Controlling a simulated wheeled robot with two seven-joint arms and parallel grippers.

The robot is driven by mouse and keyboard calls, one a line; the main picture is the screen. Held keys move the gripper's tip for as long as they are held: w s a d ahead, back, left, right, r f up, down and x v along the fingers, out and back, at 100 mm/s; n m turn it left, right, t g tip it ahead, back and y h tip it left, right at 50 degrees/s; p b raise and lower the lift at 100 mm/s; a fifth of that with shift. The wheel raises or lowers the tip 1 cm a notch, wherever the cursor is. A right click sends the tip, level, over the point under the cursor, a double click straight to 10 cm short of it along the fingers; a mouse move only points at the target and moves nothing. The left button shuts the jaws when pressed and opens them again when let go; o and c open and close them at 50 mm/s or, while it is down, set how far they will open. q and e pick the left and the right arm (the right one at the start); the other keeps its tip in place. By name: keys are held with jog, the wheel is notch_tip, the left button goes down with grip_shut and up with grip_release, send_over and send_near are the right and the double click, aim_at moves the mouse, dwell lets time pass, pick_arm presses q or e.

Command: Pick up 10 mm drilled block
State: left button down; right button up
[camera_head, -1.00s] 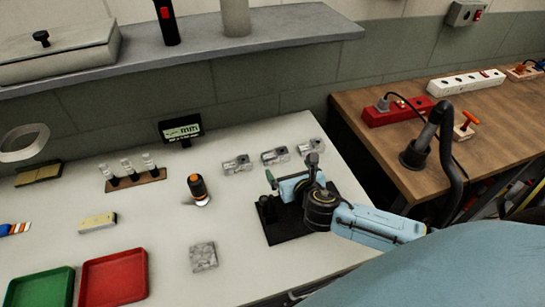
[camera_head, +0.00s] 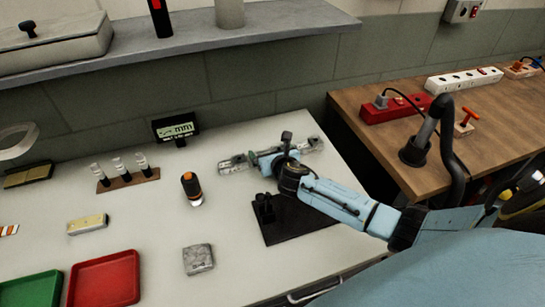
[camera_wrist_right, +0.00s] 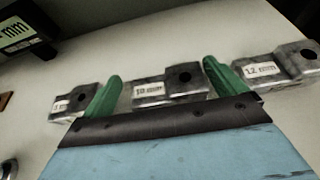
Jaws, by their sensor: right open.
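The 10 mm drilled block (camera_wrist_right: 182,82) is a grey metal block with a hole and a white label reading 10. In the right wrist view it lies between the two green fingers of my right gripper (camera_wrist_right: 162,72); the fingers are apart and it is not clear that they touch it. In the head view my right gripper (camera_head: 262,160) is over the row of blocks and largely hides the middle one. A block labelled 12 (camera_wrist_right: 285,65) lies to the right and another block (camera_wrist_right: 72,101), its label partly hidden, to the left. My left gripper is not in view.
A black stand (camera_head: 285,222) sits below my right arm. A black-and-orange tool (camera_head: 191,188), a grey square block (camera_head: 198,259), a display reading mm (camera_head: 175,128) and red (camera_head: 105,281) and green (camera_head: 30,291) trays are on the white table.

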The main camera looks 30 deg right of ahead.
jog(key=c, duration=1.2)
jog(key=shift+w, duration=0.1)
jog(key=shift+r, duration=0.15)
